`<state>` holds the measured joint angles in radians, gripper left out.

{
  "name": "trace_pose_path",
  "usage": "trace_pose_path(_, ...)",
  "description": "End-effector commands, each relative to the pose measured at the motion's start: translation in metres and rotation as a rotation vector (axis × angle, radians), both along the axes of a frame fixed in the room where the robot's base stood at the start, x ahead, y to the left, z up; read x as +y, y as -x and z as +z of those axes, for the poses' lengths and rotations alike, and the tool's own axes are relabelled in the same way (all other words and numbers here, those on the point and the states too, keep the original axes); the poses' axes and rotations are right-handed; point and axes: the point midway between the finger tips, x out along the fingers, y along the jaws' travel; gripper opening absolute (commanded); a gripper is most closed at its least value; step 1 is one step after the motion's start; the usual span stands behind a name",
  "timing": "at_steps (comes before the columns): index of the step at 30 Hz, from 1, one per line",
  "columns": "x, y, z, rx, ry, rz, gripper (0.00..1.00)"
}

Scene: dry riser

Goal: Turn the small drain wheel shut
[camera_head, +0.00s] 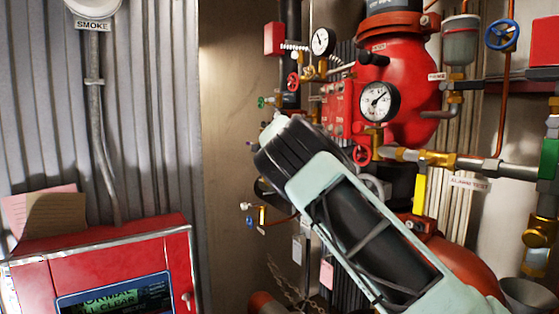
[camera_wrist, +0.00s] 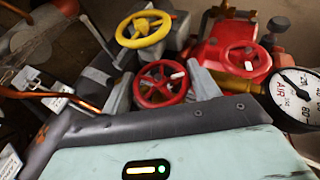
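In the wrist view a small red handwheel (camera_wrist: 147,91) with spokes lies between the two grey fingers of my gripper (camera_wrist: 161,86). One finger is to its left and one to its right. The fingers are apart; whether either touches the rim I cannot tell. I can read no drain label, so which wheel is the drain wheel is not certain. A yellow handwheel (camera_wrist: 134,37) is just beyond, and a second red handwheel (camera_wrist: 240,63) is to the right. In the head view my arm crosses the middle, and my fingers are not clearly visible.
A white gauge (camera_wrist: 296,92) marked AIR is close at the right in the wrist view. Copper pipe (camera_wrist: 60,96) runs at the left. In the head view a red valve body (camera_head: 405,70) with gauges and pipes crowds the right; a red panel (camera_head: 100,260) stands lower left.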

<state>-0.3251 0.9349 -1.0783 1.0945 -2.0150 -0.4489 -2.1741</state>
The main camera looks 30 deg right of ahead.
Motion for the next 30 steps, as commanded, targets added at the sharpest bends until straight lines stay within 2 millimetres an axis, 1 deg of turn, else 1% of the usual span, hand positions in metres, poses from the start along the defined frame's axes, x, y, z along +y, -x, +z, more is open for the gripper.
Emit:
trace_pose_path(1, 0.0, 0.0, 0.0, 0.0, 0.0, 0.0, 0.47)
trace_pose_path(2, 0.0, 0.0, 0.0, 0.0, 0.0, 0.0, 0.38)
trace_pose_path(3, 0.0, 0.0, 0.0, 0.0, 0.0, 0.0, 0.32)
trace_pose_path(11, 0.0, 0.0, -0.002, -0.008, 0.0, 0.0, 0.32)
trace_pose_path(17, 0.0, 0.0, -0.007, -0.05, -0.003, 0.0, 0.33)
trace_pose_path(30, 0.0, 0.001, -0.012, -0.256, -0.01, 0.0, 0.33)
